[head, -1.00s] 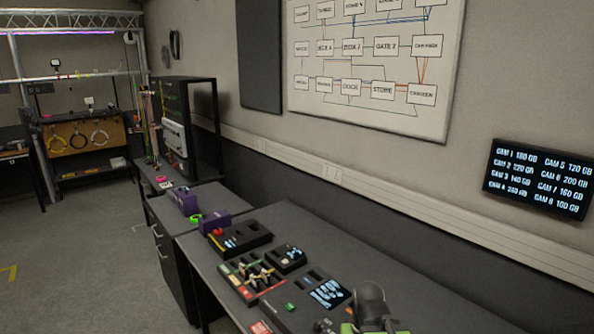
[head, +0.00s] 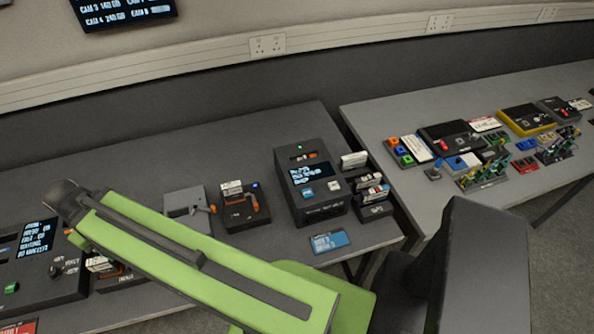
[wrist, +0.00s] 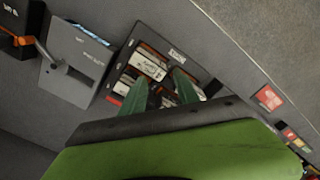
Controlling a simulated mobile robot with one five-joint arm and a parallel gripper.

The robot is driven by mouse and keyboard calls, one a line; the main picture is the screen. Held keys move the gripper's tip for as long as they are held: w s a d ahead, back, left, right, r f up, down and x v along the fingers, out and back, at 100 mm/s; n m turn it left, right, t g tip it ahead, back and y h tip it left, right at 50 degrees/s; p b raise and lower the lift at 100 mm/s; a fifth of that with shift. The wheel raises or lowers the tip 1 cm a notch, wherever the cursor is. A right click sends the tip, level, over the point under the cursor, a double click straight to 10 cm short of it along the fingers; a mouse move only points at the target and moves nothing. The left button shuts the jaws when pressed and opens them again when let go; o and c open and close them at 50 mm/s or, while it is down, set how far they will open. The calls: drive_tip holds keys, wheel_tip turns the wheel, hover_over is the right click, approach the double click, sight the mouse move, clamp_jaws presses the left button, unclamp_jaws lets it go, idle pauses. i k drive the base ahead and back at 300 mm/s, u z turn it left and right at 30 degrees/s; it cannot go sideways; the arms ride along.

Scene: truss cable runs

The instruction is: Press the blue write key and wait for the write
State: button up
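A dark device (head: 318,211) with a lit screen stands on the bench in the middle of the head view. A blue key (head: 307,192) sits below its screen, beside a pale key (head: 334,185). The lettering on the keys is too small to read. My gripper (wrist: 160,78) shows two green fingers spread apart in the wrist view. They are over a dark rack of cards (wrist: 122,74), with nothing clearly held between them. In the head view my green arm reaches left and hides the gripper. The blue key does not show in the wrist view.
A grey box with an orange lever (head: 186,200) and a black unit (head: 243,212) stand left of the device. A card rack (head: 376,210) stands on its right, and a blue card (head: 330,241) lies in front. A second bench (head: 375,112) holds several modules.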

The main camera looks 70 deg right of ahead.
sight(307, 193)
drive_tip(key=z, duration=1.6)
drive_tip(key=k, duration=0.5)
drive_tip(key=z, duration=0.5)
drive_tip(key=i, duration=0.65)
